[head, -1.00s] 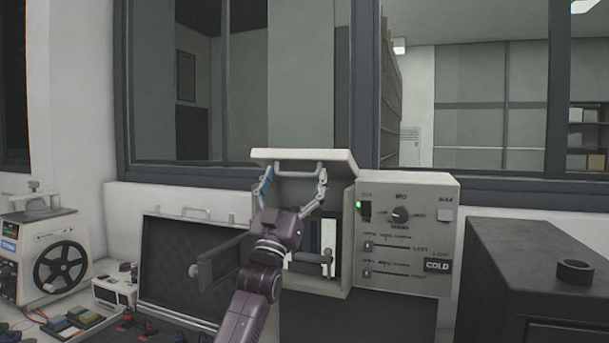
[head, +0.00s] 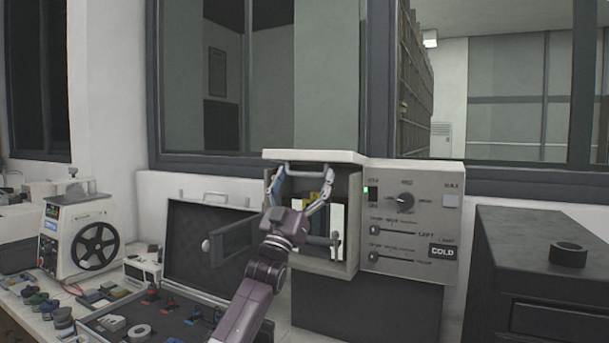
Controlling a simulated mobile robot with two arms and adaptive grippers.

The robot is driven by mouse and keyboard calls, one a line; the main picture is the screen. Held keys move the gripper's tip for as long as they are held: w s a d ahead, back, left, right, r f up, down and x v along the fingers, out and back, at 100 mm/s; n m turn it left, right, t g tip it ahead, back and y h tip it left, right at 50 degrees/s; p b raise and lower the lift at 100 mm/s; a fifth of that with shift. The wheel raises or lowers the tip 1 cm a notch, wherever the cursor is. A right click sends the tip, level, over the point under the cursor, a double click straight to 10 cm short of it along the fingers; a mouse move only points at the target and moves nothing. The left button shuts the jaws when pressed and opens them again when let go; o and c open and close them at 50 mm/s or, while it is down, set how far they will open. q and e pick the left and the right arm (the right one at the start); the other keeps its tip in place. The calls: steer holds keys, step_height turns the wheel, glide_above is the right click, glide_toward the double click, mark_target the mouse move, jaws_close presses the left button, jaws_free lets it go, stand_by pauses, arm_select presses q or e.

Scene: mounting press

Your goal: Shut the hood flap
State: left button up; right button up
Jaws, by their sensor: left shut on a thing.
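The press (head: 412,262) is a grey box with a dial, sliders and a "COLD" display. Its hood flap (head: 315,156) is a pale plate over the open chamber on the left, seen nearly edge-on and roughly level. A light bar handle (head: 319,168) sits under its front edge. My left gripper (head: 303,178) is at this handle, shut on it, with a finger towards each end. The gripper and wrist hide part of the chamber, where yellow and white parts show. My right gripper is not in view.
A dark panel with a round knob (head: 227,241) sticks out left of the chamber. An open black case (head: 190,225) and small parts lie further left, with a wheeled machine (head: 93,248). A dark cabinet (head: 530,270) stands at right. Windows are behind.

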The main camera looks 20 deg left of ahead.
arm_select(q)
steer(key=o, duration=1.3)
steer(key=shift+w+d+f, duration=0.1)
steer(key=shift+w+f, duration=0.2)
steer(key=shift+f, duration=0.1)
steer(key=shift+o, duration=0.4)
steer(key=shift+w+d+f, duration=0.1)
steer(key=shift+w+f, duration=0.05)
steer(key=shift+w, duration=0.3)
steer(key=shift+s+r, duration=0.15)
steer(key=shift+r, duration=0.1)
steer(key=r, duration=0.9)
steer(key=shift+w+r, duration=0.2)
steer(key=shift+r, duration=0.05)
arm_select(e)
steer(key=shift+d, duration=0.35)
